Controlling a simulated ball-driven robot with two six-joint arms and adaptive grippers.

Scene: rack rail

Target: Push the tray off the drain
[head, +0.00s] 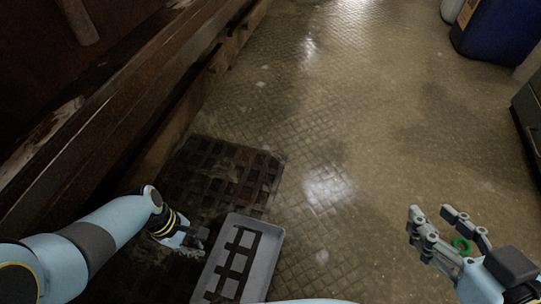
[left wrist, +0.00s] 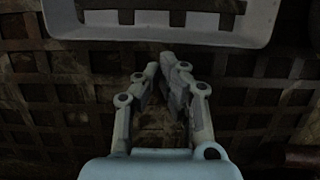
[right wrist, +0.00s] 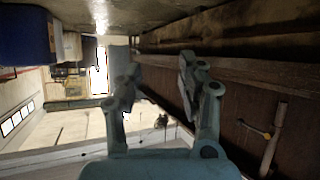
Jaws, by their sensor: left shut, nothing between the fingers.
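The grey tray (head: 270,252) lies low in the head view, over the right part of the dark drain grate (head: 208,165). Dark grid shows inside its rim. My left gripper (head: 203,236) is shut and empty, low over the grate just left of the tray. In the left wrist view the shut fingers (left wrist: 166,70) point at the tray's near wall (left wrist: 160,40), with a small gap in the picture; contact cannot be told. The grate (left wrist: 60,92) spreads under them. My right gripper (head: 434,220) is open and empty, well right of the tray; its fingers (right wrist: 157,72) stand apart.
A dark wooden wall and ledge (head: 120,95) run along the left, close to the grate. Wet patterned floor (head: 350,150) is clear right of the tray. A blue container (head: 495,30) stands at the far right.

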